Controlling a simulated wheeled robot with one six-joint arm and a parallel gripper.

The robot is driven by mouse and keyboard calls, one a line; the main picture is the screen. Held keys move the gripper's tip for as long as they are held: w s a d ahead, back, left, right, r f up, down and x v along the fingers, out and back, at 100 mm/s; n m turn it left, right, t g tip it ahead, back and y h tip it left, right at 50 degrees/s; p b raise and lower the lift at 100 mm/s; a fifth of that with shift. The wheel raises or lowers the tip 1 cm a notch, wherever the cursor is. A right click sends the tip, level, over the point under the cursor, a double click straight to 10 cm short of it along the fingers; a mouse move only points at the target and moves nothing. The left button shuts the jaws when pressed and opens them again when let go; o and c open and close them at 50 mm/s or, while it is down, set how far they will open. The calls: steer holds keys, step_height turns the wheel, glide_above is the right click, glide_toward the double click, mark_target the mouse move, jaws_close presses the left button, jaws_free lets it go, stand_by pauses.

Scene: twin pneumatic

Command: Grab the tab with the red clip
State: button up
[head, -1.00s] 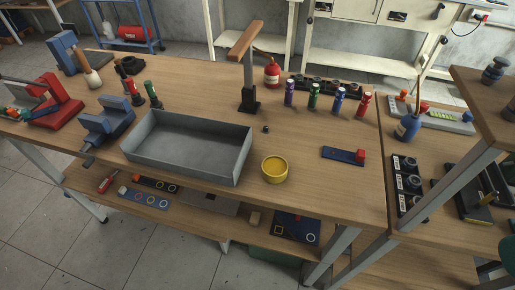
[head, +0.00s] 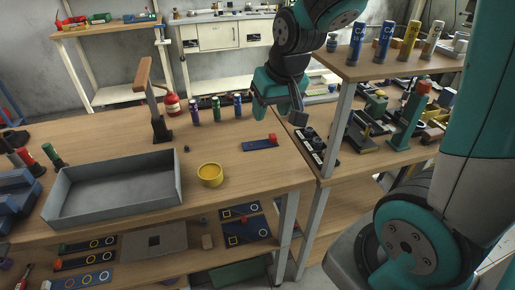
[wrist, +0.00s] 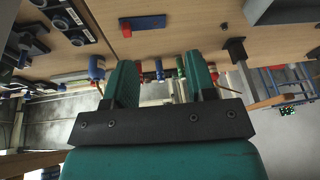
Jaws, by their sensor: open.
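The tab is a flat dark blue plate (head: 260,144) with a red clip (head: 273,138) on its right end. It lies on the wooden bench, right of the yellow bowl. In the wrist view the blue plate (wrist: 149,22) and the red clip (wrist: 126,29) show near the top, beyond the fingers. My gripper (head: 278,112) is open and hangs above the bench, behind and slightly right of the tab, apart from it. In the wrist view my gripper (wrist: 161,75) has its two teal fingers spread with nothing held between them.
A yellow bowl (head: 210,175) and a grey tray (head: 64,203) stand left of the tab. Several coloured cylinders, including a green one (head: 216,107), stand behind it. A raised shelf (head: 385,66) and its post (head: 339,128) are on the right.

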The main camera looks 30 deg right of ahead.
steer(key=m+h, duration=0.2)
glide_toward(274, 138)
steer(key=f, duration=0.4)
steer(key=shift+w+d, duration=0.15)
steer(key=shift+d, duration=0.2)
steer(key=shift+w+x, duration=0.2)
steer(key=shift+x, duration=1.25)
steer(key=shift+w+x, duration=0.25)
steer(key=shift+x, duration=1.15)
steer(key=shift+r, duration=0.15)
jaws_close()
steer(key=shift+r, duration=0.1)
